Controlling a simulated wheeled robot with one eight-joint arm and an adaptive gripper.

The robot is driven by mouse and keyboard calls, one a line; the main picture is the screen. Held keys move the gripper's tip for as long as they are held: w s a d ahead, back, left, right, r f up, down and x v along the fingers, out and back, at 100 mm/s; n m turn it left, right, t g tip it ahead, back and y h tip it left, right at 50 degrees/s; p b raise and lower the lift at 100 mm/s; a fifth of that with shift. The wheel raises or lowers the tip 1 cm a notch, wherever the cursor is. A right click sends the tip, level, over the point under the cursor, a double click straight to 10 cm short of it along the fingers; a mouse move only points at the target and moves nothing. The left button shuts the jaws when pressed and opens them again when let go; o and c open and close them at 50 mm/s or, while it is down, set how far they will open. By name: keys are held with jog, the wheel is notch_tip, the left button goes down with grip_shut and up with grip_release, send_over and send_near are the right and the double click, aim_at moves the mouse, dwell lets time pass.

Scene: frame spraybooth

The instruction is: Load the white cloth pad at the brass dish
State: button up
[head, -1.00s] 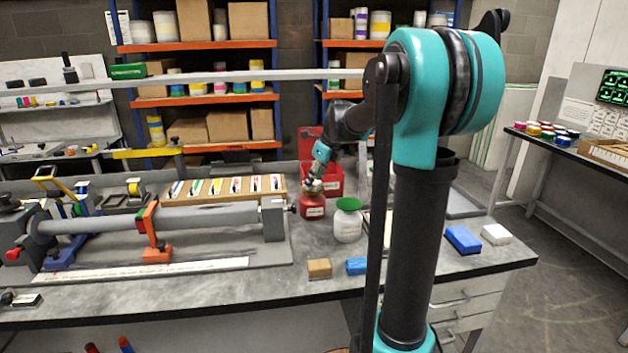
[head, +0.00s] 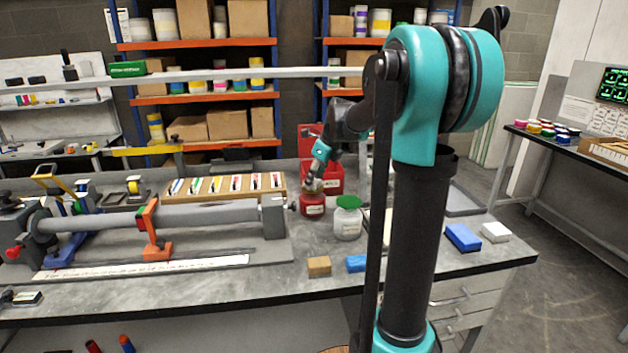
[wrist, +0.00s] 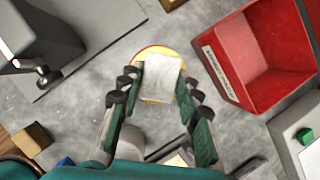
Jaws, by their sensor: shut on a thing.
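The white cloth pad (wrist: 161,76) is between the fingers of my gripper (wrist: 160,80) in the wrist view. My gripper is shut on it. A round dish with a yellow, brass-like rim (wrist: 154,50) lies directly beneath the pad, with its middle hidden by it. I cannot tell whether the pad touches the dish. In the head view my gripper (head: 313,184) points down at the top of a red labelled container (head: 312,207). The pad is too small to make out there.
A red open bin (wrist: 242,60) stands right of my gripper. A white jar with a green lid (head: 347,220) is close by at the right. A clamped grey tube (head: 200,219) lies to the left. Tan (head: 319,267) and blue (head: 357,264) blocks lie near the front edge.

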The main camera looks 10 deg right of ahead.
jog(key=shift+r, duration=3.5)
